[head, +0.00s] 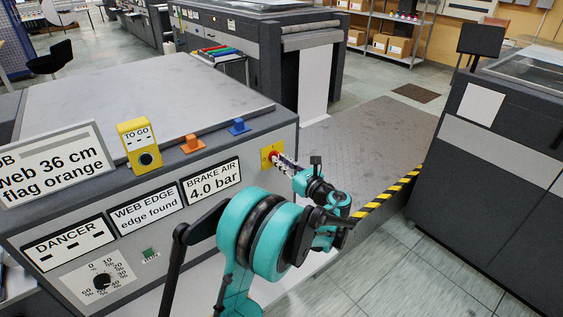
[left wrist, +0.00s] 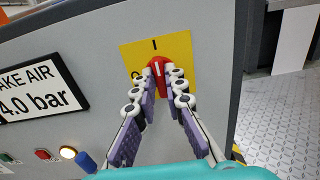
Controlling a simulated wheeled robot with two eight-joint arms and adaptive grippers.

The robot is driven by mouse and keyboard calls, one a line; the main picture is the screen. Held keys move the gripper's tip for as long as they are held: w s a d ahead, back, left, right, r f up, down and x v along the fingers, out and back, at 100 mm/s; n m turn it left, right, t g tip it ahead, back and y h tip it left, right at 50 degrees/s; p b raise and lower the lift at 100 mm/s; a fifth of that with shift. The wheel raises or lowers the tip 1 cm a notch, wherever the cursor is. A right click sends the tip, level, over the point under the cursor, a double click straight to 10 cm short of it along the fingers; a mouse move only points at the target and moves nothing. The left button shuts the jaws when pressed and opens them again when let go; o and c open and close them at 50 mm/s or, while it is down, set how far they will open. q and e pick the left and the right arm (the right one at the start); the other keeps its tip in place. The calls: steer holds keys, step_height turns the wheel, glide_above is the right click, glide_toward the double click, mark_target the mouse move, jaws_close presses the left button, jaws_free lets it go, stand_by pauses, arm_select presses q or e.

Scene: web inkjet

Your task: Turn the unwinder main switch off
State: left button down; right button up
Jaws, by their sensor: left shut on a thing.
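The main switch is a red rotary handle (left wrist: 157,65) on a yellow plate (left wrist: 183,50), near the right end of the grey cabinet's front. In the left wrist view the handle's white line is close to upright, toward the "I" mark at the plate's top. A second mark at the plate's left is partly hidden by my finger. My left gripper (left wrist: 158,84) has its fingertips closed around the handle from both sides. In the head view the plate (head: 265,154) shows beside the left gripper (head: 279,160), which hides most of the handle.
The cabinet front carries a "BRAKE AIR 4.0 bar" sign (head: 213,181), a dial (head: 102,281) and small coloured buttons below the sign. A yellow "TO GO" counter (head: 140,142) stands on the cabinet's edge. A striped-edge platform (head: 375,145) and a dark machine (head: 490,160) lie to the right.

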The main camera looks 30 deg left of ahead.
arm_select(q)
steer(key=shift+s+a+f+n+b, duration=0.1)
steer(key=shift+n+b, duration=0.1)
steer(key=shift+n, duration=2.75)
steer(key=shift+s+d+f+n+b, duration=0.1)
steer(key=shift+n+b, duration=0.15)
steer(key=shift+n, duration=2.75)
steer(key=shift+s+a+f+n+b, duration=0.1)
steer(key=shift+n+b, duration=0.1)
steer(key=shift+n, duration=2.75)
steer(key=c, duration=1.6)
jaws_free()
steer(key=v, duration=1.2)
